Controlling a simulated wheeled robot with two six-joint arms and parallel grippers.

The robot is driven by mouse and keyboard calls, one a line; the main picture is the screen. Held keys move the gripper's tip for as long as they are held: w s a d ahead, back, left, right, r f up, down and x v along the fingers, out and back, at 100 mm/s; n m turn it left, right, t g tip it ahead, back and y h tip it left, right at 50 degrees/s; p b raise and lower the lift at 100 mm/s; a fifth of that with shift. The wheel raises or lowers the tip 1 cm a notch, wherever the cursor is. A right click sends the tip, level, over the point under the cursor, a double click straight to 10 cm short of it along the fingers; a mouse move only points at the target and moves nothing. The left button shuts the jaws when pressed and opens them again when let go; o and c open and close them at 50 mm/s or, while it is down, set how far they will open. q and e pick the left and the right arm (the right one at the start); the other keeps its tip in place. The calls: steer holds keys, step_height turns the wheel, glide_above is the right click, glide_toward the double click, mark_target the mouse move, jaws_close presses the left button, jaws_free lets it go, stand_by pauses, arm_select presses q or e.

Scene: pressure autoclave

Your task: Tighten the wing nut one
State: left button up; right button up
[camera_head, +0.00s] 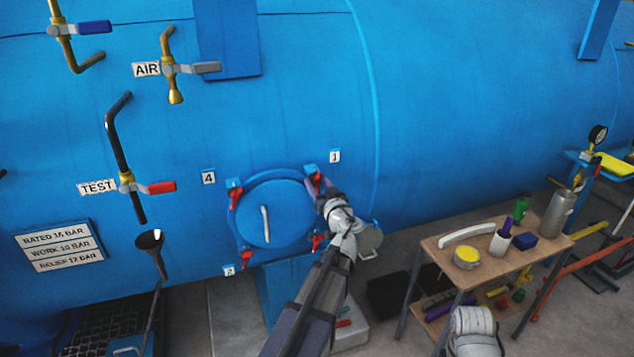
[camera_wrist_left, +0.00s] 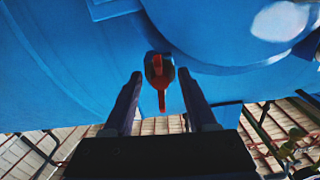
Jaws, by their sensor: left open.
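The round blue hatch door (camera_head: 285,215) is on the tank, with red wing nuts around its rim. Wing nut one (camera_head: 314,181) is at its upper right, beside the label "1" (camera_head: 335,156). My left gripper (camera_head: 323,188) reaches up to it from below and partly covers it. In the left wrist view the red wing nut (camera_wrist_left: 160,84) shows end-on, between the tips of my open left gripper (camera_wrist_left: 160,78). A gap shows on both sides, and neither finger appears to touch it.
A wooden-topped cart (camera_head: 485,262) with cups and a white curved piece stands to the right. Valve handles (camera_head: 160,187) and a funnel (camera_head: 150,242) project from the tank at left. The door handle (camera_head: 266,224) is left of my arm.

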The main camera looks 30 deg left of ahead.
arm_select(q)
steer(key=shift+x, duration=0.8)
jaws_close()
